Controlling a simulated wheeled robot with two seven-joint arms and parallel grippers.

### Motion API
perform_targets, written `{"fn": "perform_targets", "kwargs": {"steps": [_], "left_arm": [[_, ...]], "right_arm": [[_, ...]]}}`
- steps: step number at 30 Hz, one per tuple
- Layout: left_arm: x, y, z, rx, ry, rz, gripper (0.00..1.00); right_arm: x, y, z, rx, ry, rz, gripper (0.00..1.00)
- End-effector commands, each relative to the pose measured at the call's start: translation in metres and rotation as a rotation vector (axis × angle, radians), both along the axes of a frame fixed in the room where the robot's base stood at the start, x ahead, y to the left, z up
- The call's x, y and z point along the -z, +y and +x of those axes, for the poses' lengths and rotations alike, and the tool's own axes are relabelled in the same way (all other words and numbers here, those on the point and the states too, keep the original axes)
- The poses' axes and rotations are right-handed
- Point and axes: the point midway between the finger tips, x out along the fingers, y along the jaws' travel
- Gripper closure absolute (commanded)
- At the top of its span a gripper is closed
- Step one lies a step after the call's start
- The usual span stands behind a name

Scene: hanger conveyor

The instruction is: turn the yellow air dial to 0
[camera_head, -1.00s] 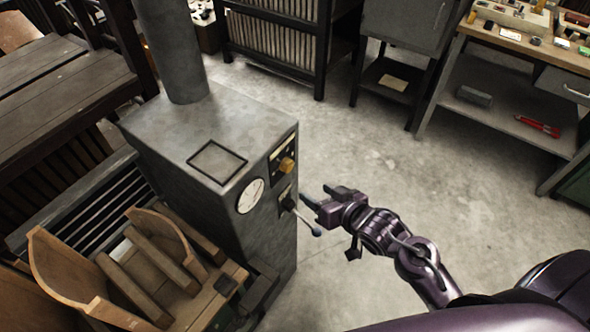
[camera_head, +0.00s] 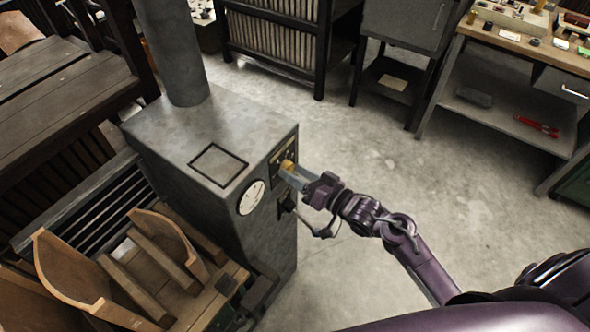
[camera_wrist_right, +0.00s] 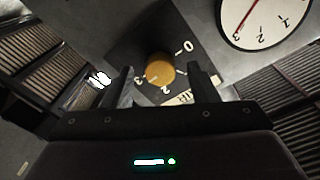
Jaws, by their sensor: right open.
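The yellow air dial (camera_head: 287,165) is a round knob on a dark plate on the right side of the grey metal cabinet (camera_head: 210,130). In the right wrist view the dial (camera_wrist_right: 160,71) sits between and just beyond the two fingers of my right gripper (camera_wrist_right: 158,88). Its plate (camera_wrist_right: 190,62) carries the numbers 0, 2 and 3 around the knob. In the head view my right gripper (camera_head: 292,176) is open at the dial, one finger on each side. I cannot tell whether the fingers touch it. My left gripper is not in view.
A white round gauge (camera_head: 251,197) with a red needle is beside the dial. A lever (camera_head: 312,228) sticks out below my right gripper. Wooden chair parts (camera_head: 130,265) lie left of the cabinet. The floor (camera_head: 390,170) to the right is clear.

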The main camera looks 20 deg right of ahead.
Motion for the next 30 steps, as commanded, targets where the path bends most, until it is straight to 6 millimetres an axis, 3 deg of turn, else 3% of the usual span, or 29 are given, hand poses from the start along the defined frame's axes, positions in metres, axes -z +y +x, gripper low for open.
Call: {"fn": "perform_targets", "kwargs": {"steps": [11,21,30], "left_arm": [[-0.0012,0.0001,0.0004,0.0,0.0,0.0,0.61],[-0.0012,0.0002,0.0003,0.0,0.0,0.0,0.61],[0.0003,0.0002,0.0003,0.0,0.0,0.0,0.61]], "right_arm": [[0.0002,0.0045,0.0058,0.0,-0.001,-0.001,0.48],[0.0001,0.0042,0.0056,0.0,-0.001,-0.001,0.91],[0.0007,0.004,0.0056,0.0,-0.024,-0.033,0.91]]}}
